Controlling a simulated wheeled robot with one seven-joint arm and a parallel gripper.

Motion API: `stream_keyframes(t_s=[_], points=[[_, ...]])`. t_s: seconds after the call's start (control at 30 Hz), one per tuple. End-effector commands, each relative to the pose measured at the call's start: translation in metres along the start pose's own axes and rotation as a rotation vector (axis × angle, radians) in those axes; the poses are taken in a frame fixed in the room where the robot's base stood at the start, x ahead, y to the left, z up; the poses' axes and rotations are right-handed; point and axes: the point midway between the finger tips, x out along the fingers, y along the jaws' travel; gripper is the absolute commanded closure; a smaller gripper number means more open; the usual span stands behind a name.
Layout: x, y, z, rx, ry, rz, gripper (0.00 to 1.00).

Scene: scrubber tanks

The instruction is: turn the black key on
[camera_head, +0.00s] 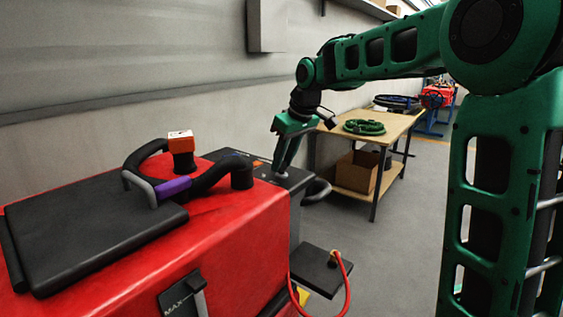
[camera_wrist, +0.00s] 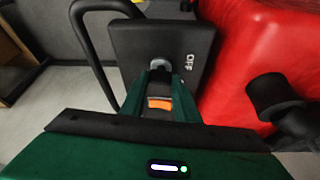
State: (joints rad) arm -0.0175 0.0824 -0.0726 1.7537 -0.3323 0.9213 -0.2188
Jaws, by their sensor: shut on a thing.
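A dark control panel (camera_wrist: 125,45) with a white "OFF" label (camera_wrist: 190,62) lies under my gripper in the wrist view. The black key (camera_wrist: 160,66) shows as a dark and grey rounded piece at the fingertips, mostly hidden by them; which way it points I cannot tell. My gripper (camera_wrist: 160,80) is shut on the key, its green fingers coming down from above. An orange patch (camera_wrist: 160,103) shows between the fingers. In the head view my gripper (camera_head: 281,172) reaches down onto the top of the dark panel at the red machine's far end, and the key is hidden there.
The red scrubber tank (camera_head: 235,225) has a black lid (camera_head: 95,235), a black hose with a purple cuff (camera_head: 172,188) and an orange-sided block (camera_head: 181,142). A black handle loop (camera_head: 317,191) stands beside the panel. A wooden table (camera_head: 385,128) with a green coil stands behind.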

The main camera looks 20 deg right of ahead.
Motion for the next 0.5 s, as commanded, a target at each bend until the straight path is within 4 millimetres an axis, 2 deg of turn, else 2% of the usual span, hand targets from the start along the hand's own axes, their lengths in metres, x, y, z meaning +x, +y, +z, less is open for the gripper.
stream_keyframes(t_s=[0.5], points=[[0.0004,-0.0045,-0.0011,0.431,0.000,0.179,0.94]])
